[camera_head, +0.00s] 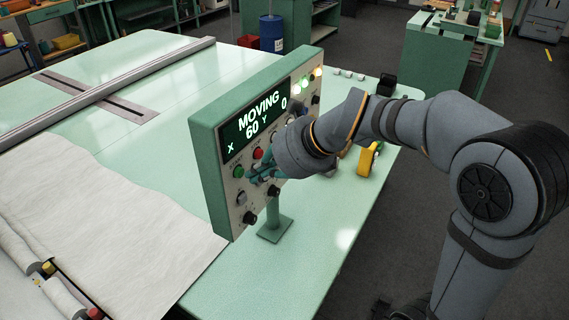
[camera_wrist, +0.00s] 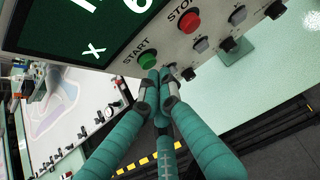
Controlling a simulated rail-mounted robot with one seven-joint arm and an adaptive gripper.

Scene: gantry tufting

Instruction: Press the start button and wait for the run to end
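The control panel (camera_head: 208,150) stands on a post at the edge of the green table. Its display (camera_head: 252,122) reads "MOVING X 60 Y 0". The green start button (camera_head: 239,172) is at the panel's lower left; it also shows in the wrist view (camera_wrist: 147,61), under the label START. The red stop button (camera_wrist: 189,21) is to its right. My gripper (camera_wrist: 159,78) has its teal fingers drawn together, with nothing visible between them. The fingertips are right by the green button's lower edge; I cannot tell whether they touch it. In the head view the fingers are partly hidden by my wrist.
The long table (camera_head: 140,68) carries a rail (camera_head: 110,92) and white cloth (camera_head: 110,225). A yellow object (camera_head: 369,160) and a black box (camera_head: 386,86) lie behind my forearm. Knobs (camera_head: 249,217) sit below the buttons. A blue drum (camera_head: 271,32) stands beyond.

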